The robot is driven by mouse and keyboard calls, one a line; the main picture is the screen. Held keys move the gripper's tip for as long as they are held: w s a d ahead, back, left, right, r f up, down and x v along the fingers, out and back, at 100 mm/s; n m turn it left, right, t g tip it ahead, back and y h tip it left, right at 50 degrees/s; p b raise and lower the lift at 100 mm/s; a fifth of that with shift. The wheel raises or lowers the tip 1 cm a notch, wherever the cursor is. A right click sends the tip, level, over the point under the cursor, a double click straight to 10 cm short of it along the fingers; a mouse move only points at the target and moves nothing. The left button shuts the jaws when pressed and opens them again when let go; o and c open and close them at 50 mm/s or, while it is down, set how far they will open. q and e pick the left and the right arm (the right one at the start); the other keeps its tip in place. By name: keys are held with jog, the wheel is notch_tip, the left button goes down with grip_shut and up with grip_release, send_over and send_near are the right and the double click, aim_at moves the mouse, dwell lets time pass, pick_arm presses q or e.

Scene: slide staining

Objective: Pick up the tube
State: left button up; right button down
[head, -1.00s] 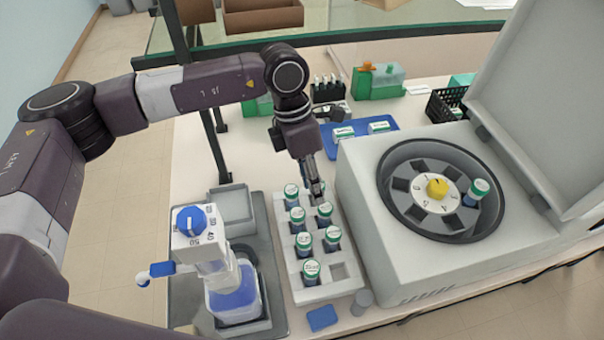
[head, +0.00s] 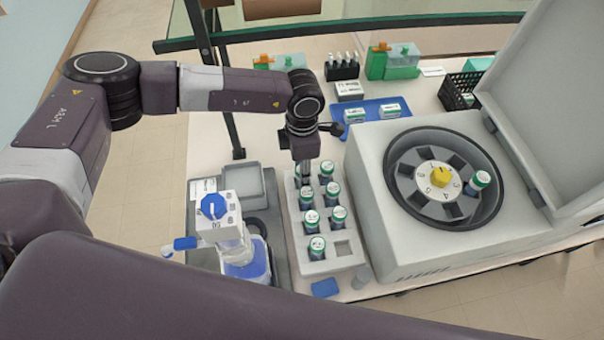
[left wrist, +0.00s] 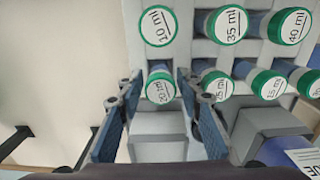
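The white tube rack (head: 343,262) holds two columns of green-capped tubes, with one empty slot at its near right corner. My left gripper (head: 305,180) points down at the far left of the rack and partly hides the tube there. In the left wrist view, my open left gripper (left wrist: 160,112) has one finger on each side of a tube marked 20 ml (left wrist: 160,88). A gap shows between the fingers and the tube. Tubes marked 10 ml (left wrist: 158,26) and 35 ml (left wrist: 228,25) stand beside it. My right gripper is not in view.
An open centrifuge (head: 375,235) with one tube (head: 478,182) in its rotor stands right of the rack. A blue-capped dispenser bottle (head: 215,206) and grey tray (head: 240,186) stand left. A blue mat (head: 372,132) lies behind.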

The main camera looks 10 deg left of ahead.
pick_arm(q)
jog(key=c, duration=0.8)
